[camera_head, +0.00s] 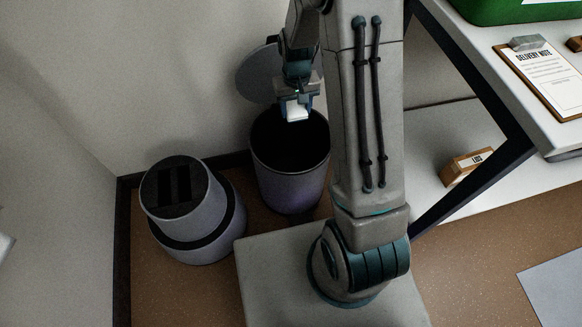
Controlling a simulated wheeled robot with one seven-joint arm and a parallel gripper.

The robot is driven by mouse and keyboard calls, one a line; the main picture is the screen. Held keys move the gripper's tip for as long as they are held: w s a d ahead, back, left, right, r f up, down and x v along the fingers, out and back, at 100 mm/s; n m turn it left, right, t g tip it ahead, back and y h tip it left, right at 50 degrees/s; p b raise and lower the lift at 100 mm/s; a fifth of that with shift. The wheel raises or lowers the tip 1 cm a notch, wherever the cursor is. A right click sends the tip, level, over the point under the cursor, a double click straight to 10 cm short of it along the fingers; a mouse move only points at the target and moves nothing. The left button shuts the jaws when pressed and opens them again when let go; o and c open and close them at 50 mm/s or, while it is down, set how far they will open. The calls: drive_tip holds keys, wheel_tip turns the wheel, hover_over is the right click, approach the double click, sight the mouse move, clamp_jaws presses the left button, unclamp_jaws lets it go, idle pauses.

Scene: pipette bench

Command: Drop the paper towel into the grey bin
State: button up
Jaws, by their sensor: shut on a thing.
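The grey bin (289,183) stands on the floor against the back wall, with a dark round opening. Its round lid (256,76) is tilted up behind it, leaning towards the wall. My gripper (297,107) is above the bin's opening, near its back rim in the picture, and points down. It is shut on the white paper towel (296,112), which shows as a small pale block between the fingers. The exact height of the towel over the rim is hard to tell.
A second round container (190,210) with a dark slotted top stands left of the bin. At right is a bench (550,120) with a green crate (500,8) and a delivery-note clipboard (545,75). A small labelled box (466,166) sits on the lower shelf.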

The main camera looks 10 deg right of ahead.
drive_tip(key=shift+f+b, duration=2.25)
drive_tip(key=shift+f, duration=0.7)
drive_tip(key=shift+r, duration=0.1)
drive_tip(key=o, duration=1.2)
wheel_tip(320, 180, up, 14)
drive_tip(key=p, duration=0.5)
drive_tip(key=shift+p, duration=0.4)
